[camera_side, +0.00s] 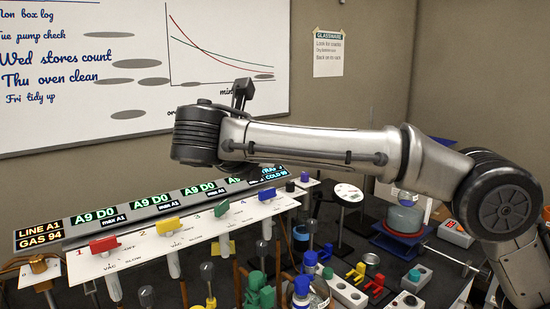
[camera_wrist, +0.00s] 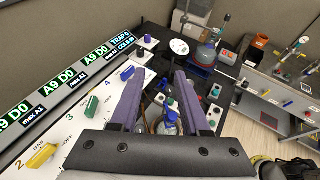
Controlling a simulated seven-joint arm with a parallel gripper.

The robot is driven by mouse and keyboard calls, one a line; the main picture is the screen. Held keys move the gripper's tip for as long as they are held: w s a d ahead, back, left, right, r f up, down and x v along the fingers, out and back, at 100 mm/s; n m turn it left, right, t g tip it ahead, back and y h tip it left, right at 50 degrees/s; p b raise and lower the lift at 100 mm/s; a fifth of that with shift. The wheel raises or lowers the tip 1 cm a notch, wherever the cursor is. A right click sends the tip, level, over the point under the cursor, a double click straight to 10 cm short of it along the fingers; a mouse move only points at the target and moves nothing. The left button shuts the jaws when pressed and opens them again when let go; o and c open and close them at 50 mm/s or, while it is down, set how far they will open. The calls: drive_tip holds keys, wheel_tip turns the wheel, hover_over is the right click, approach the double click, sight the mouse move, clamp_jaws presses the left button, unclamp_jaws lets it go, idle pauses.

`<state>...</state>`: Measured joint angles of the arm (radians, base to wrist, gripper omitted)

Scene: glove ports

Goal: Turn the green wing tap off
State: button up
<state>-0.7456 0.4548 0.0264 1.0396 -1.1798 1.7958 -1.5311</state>
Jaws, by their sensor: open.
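The green wing tap (camera_side: 221,209) sits on the white sloping panel (camera_side: 190,234), at the number 3 place, between the yellow and blue taps. In the wrist view the green wing tap (camera_wrist: 91,107) stands left of my gripper (camera_wrist: 160,80), clear of both fingers. My gripper is open, its two purple-grey fingers spread apart with nothing gripped. Small printing beside the tap is too small to read surely.
Other wing taps on the panel are red (camera_side: 104,244), yellow (camera_side: 167,225) and blue (camera_side: 265,207). A lit display strip (camera_side: 150,207) runs behind them. Flasks, clamps and stands crowd the bench to the right.

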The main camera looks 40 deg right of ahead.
drive_tip(key=o, duration=0.3)
drive_tip(key=shift+w+a, duration=0.15)
drive_tip(key=shift+w, duration=0.05)
drive_tip(key=o, duration=0.4)
drive_tip(key=w+a+n+t+y, duration=0.2)
drive_tip(key=w, duration=0.1)
drive_tip(key=w+a+n+t+y, duration=0.2)
drive_tip(key=w+a+t, duration=0.1)
drive_tip(key=w+a+n+t+y, duration=0.1)
drive_tip(key=w+a+n+t, duration=0.1)
drive_tip(key=w, duration=0.2)
drive_tip(key=shift+a+r+y, duration=0.2)
drive_tip(key=shift+a+y, duration=0.2)
drive_tip(key=shift+c, duration=0.2)
drive_tip(key=n+g+y, duration=0.2)
drive_tip(key=n+y, duration=1)
approach(223, 204)
drive_tip(key=shift+y, duration=0.3)
drive_tip(key=x, duration=1)
drive_tip(key=shift+w+d+f, duration=0.15)
drive_tip(key=shift+w, duration=0.15)
